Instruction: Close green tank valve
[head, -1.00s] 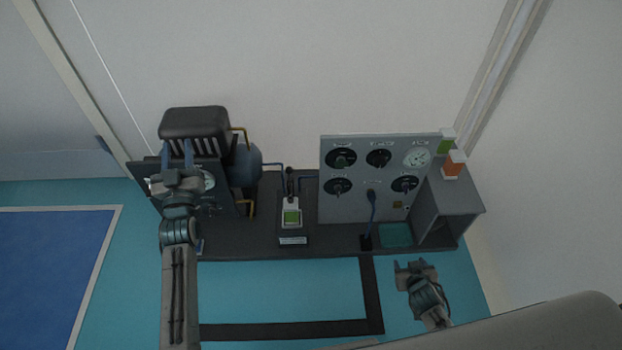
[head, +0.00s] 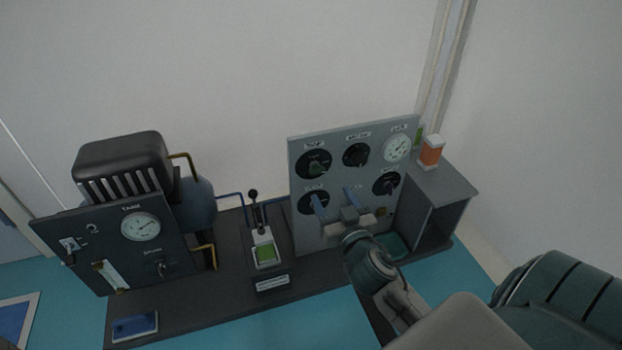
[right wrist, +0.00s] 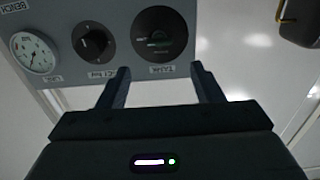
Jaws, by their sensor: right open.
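My right gripper (head: 332,195) is open and empty in front of the panel, below the valve in the head view. In the right wrist view its two fingers (right wrist: 160,70) are spread and point towards the dial, with no contact visible. It partly covers the lower dials. My left gripper is out of view.
Another black knob (head: 356,154) and a white gauge (head: 396,148) sit right of the valve. A lever unit (head: 265,252) and the compressor panel (head: 105,235) stand to the left. An orange-and-white container (head: 431,151) stands on the grey box (head: 445,185) at right.

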